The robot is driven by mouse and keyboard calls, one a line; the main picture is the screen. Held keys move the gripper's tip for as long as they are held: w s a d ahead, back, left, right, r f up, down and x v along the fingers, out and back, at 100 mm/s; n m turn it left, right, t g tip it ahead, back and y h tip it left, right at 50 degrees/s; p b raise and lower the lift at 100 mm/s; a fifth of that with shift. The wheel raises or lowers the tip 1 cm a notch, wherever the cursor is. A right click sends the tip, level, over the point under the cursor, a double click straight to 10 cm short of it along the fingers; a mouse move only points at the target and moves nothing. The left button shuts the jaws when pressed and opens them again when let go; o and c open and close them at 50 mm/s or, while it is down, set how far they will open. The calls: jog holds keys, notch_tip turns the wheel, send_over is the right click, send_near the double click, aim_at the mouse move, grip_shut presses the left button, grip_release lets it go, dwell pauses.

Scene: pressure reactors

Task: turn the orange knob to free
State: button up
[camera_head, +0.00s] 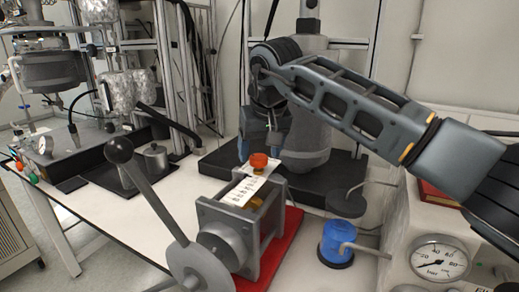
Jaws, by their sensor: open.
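The orange knob (259,160) is a small red-orange cap standing above the far end of a grey metal clamp-like device. A white printed tag (243,190) hangs or lies just in front of it. My arm comes in from the right, and its dark wrist is above the knob. My gripper (258,141) points down just above and behind the knob in the picture. It looks apart from the knob, though the depth is hard to judge. Its fingers are small and dark here. The marking or position of the knob cannot be read.
The metal device (226,228) has a long lever with a black ball (119,150) and stands on a red mat (270,262). A blue fitting (337,243) and a pressure gauge (440,260) are at right. A grey reactor vessel (306,135) stands behind. The white bench is clear at front left.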

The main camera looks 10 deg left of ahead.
jog(key=shift+w+a+f, duration=0.1)
jog(key=shift+w+f, duration=0.1)
jog(key=shift+f, duration=0.45)
jog(key=c, duration=1.1)
jog(key=shift+o, duration=0.2)
